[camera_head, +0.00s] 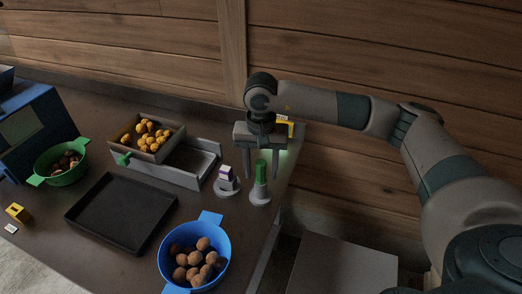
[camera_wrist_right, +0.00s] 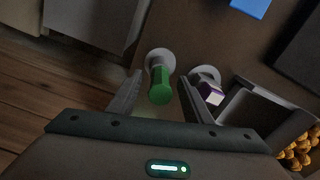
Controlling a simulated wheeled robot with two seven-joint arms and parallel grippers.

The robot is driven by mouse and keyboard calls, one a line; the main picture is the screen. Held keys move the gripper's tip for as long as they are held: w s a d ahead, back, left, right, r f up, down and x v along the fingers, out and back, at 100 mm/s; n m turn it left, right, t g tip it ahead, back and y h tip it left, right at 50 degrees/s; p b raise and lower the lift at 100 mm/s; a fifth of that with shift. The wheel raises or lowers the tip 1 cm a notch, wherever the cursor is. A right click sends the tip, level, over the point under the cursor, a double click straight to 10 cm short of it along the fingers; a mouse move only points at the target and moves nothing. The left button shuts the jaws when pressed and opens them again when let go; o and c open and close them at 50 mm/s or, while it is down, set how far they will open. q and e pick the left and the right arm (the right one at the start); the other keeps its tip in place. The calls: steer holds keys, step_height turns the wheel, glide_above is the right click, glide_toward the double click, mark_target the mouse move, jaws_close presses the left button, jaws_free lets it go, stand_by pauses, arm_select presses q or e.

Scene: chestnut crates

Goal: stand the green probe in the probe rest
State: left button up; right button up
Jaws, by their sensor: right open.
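The green probe (camera_head: 261,171) stands upright in a round pale base (camera_head: 260,196), which looks like the probe rest, near the table's right edge. In the right wrist view the probe's green end (camera_wrist_right: 160,93) faces the camera, with the pale base (camera_wrist_right: 160,57) behind it. My right gripper (camera_head: 265,176) is open and points down at the probe. In the wrist view its fingers (camera_wrist_right: 159,78) lie on either side of the probe, with gaps, and hold nothing. My left gripper is not in view.
A purple-and-white piece (camera_head: 225,174) on another round base (camera_head: 228,188) stands close to the left. A blue bowl of brown balls (camera_head: 222,232), a black tray (camera_head: 90,222), a grey tray (camera_head: 195,178) and a crate of yellow-orange fruit (camera_head: 170,152) fill the table further left.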

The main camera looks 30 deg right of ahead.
steer(key=shift+r, duration=0.6)
step_height(320, 180, up, 9)
steer(key=shift+b, duration=1.2)
steer(key=shift+r, duration=0.95)
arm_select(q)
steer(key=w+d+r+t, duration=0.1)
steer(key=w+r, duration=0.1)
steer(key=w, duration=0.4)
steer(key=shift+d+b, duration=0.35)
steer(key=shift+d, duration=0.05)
arm_select(e)
steer(key=shift+r, duration=2.6)
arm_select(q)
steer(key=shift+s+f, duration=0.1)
